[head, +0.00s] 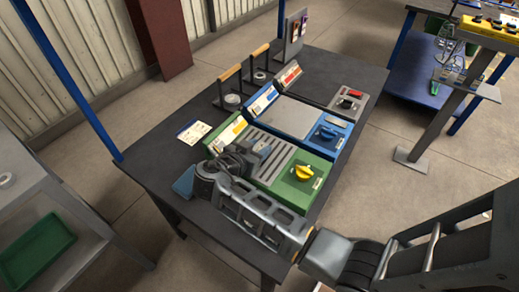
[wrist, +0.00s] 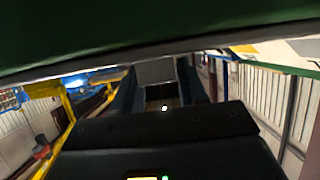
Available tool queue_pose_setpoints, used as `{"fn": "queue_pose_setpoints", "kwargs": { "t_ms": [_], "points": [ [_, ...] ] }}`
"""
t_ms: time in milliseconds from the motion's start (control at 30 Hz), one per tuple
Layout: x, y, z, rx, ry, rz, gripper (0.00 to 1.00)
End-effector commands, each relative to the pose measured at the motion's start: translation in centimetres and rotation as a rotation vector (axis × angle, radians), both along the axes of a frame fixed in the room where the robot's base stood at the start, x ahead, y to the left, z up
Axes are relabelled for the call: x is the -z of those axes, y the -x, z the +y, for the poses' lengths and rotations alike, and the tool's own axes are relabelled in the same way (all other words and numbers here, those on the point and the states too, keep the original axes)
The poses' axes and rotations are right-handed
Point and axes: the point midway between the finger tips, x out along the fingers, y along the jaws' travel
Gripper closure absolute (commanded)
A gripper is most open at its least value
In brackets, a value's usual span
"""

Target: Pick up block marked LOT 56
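My gripper (head: 258,150) is low over the left part of the green unit (head: 292,186) on the dark table. In the wrist view my two dark fingers (wrist: 158,88) stand apart, with a gap between them. A plain grey surface shows beyond the gap; I cannot tell whether it is a block. No LOT 56 marking is readable in either view, so I cannot identify that block. A blue flat item (head: 185,181) lies at the table's left edge, partly behind my arm. A large green surface (wrist: 130,25) fills the top of the wrist view, very close.
The dark table (head: 160,160) also bears a blue unit (head: 325,132), a grey box with a red part (head: 349,103), wooden-handled stands (head: 230,90) and a paper card (head: 194,132). A grey shelf with a green tray (head: 37,250) stands left. A yellow-topped stand (head: 490,33) is right.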

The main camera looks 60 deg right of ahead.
Motion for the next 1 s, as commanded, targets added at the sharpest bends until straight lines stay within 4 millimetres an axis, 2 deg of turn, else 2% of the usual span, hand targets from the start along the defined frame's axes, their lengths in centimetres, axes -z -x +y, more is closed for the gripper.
{"fn": "queue_pose_setpoints", "kwargs": {
  "t_ms": [67, 400, 767, 867, 1000],
  "points": [
    [0.0, 0.0, 0.0, 0.0, 0.0, 0.0, 0.67],
    [0.0, 0.0, 0.0, 0.0, 0.0, 0.0, 1.0],
    [-0.4, 0.0, 0.0, -0.001, 0.001, -0.001, 1.0],
    [-1.0, -0.1, 0.0, 0.0, 0.002, -0.002, 1.0],
    [-2.8, -0.1, 0.0, 0.001, 0.002, -0.005, 1.0]
  ]
}}
